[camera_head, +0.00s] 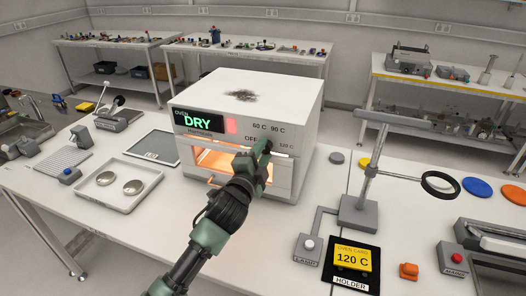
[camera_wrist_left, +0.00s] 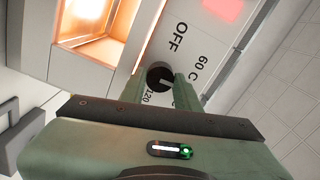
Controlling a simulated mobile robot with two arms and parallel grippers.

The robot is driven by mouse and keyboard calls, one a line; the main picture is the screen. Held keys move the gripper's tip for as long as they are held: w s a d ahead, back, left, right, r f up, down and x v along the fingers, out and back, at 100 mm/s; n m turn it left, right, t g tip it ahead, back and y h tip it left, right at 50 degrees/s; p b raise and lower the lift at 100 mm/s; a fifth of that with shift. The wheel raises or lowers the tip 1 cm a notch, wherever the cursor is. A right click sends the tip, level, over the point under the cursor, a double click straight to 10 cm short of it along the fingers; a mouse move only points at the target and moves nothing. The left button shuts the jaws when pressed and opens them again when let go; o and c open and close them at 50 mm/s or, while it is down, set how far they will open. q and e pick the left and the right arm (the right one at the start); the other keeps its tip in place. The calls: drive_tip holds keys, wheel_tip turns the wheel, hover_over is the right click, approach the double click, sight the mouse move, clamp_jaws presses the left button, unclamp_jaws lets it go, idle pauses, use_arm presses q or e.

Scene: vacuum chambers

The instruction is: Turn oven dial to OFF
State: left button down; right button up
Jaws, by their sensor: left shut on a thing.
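The white oven (camera_head: 245,95) stands on the table, with a lit green "DRY" display (camera_head: 204,122) and a glowing window (camera_head: 215,160). In the head view my left gripper (camera_head: 262,149) is at the oven's front panel and hides the dial. In the left wrist view the black dial (camera_wrist_left: 160,78) sits between the two fingers of my left gripper (camera_wrist_left: 160,90), which are shut on it. The labels OFF (camera_wrist_left: 180,38), 60 C and 120 show around it; 90 C is hidden there. A pale mark shows on the dial, partly covered. My right gripper is out of view.
A card reading 120 C (camera_head: 352,257) lies in a holder right of the oven, near a lamp stand (camera_head: 359,210). A tray (camera_head: 119,185) with two round metal pieces lies to the left. A red light (camera_head: 231,127) shows beside the display.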

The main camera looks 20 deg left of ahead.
use_arm(q)
drive_tip(key=n, duration=0.3)
drive_tip(key=shift+n+p, duration=0.35)
drive_tip(key=shift+n, duration=0.05)
drive_tip(key=shift+f+n+p, duration=0.15)
drive_tip(key=shift+n+p, duration=1.8)
drive_tip(key=shift+n, duration=4.75)
drive_tip(key=c, duration=1)
unclamp_jaws()
